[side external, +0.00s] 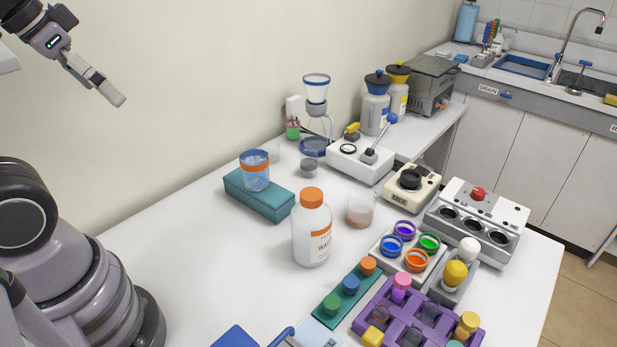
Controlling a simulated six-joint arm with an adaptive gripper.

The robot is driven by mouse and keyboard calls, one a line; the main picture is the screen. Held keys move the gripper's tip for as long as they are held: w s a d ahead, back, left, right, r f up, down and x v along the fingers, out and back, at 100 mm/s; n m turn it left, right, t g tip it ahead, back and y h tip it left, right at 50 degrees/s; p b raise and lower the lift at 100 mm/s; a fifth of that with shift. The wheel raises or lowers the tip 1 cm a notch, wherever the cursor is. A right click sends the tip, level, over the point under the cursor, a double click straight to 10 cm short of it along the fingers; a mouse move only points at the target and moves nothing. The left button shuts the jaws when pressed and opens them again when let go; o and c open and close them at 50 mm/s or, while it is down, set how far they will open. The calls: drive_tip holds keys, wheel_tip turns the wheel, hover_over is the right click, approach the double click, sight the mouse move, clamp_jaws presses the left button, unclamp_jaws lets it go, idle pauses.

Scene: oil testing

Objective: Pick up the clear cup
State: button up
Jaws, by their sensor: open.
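A clear cup (361,207) stands upright on the white table, just right of the large white bottle with an orange cap (312,235). It has a little pinkish content at the bottom. Another see-through cup with blue and orange bands (255,172) stands on a teal block (262,200) further left. My gripper (119,99) is at the upper left, high above the table and well apart from both cups. It is open, with nothing seen in it; I see it side-on, so the gap between the fingers does not show.
Purple rack (398,331) and tray of coloured pots (385,256) stand in front and right of the clear cup. A MIX device (411,186), a white lever device (358,163) and a glass funnel stand (316,92) are behind. The table's left part is clear.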

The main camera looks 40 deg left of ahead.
drive_tip(key=w+d+f+n+g+h, duration=0.15)
drive_tip(key=w+n+h, duration=0.35)
drive_tip(key=w, duration=0.6)
drive_tip(key=w+d+f+n+g+h, duration=0.1)
drive_tip(key=w+d+f+n+h, duration=0.15)
drive_tip(key=w+n+h, duration=0.6)
drive_tip(key=n+t+y, duration=1)
drive_tip(key=n+t, duration=0.5)
drive_tip(key=n, duration=0.4)
hover_over(270, 151)
drive_tip(key=s+a, duration=0.3)
wheel_tip(270, 151, down, 28)
drive_tip(key=f, duration=0.6)
drive_tip(key=shift+a+f, duration=0.1)
drive_tip(key=shift+a, duration=0.15)
drive_tip(key=shift+f, duration=0.55)
drive_tip(key=w, duration=0.2)
drive_tip(key=w+d, duration=0.1)
drive_tip(key=w, duration=0.2)
drive_tip(key=shift+r, duration=0.2)
